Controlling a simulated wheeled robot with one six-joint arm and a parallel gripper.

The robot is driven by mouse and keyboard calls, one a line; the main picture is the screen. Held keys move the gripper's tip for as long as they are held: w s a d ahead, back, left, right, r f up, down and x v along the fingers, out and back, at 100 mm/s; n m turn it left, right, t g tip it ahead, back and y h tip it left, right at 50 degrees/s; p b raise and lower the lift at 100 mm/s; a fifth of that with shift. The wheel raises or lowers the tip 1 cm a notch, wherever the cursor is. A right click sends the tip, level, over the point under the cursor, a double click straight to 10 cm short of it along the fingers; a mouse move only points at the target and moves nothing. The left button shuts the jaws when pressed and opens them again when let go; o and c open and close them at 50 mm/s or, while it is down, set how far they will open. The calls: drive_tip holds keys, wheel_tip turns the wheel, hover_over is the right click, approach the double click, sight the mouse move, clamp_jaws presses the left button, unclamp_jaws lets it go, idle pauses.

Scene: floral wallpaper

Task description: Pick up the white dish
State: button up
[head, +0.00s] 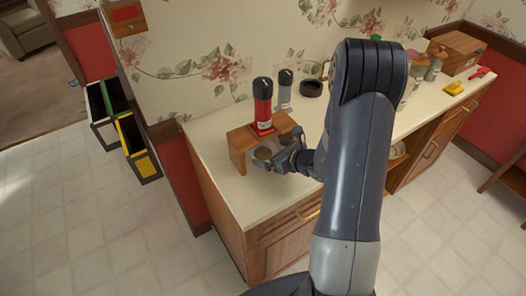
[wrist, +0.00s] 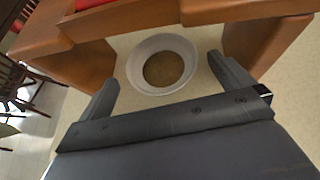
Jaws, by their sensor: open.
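The white dish (wrist: 162,43) is a small round bowl with a brown inside, seen in the wrist view on the pale counter. In the head view, the dish (head: 264,153) shows in front of a wooden block-like stand (head: 240,150), partly hidden by my gripper. My gripper (wrist: 163,72) is open, with one finger on each side of the dish and gaps between them and its rim. In the head view my gripper (head: 272,157) reaches in from the right, low over the counter. Whether the dish's far edge touches the stand is unclear.
A red bottle with a black top (head: 263,105) stands on the wooden stand. Behind it are a grey bottle (head: 285,90) and a dark round bowl (head: 311,88). The counter (head: 225,122) is bare at left. More jars and a wooden box (head: 458,50) sit at right.

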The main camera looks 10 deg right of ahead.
sight(266, 156)
drive_tip(key=shift+p+x, duration=0.45)
drive_tip(key=shift+x, duration=1.4)
drive_tip(key=c, duration=0.8)
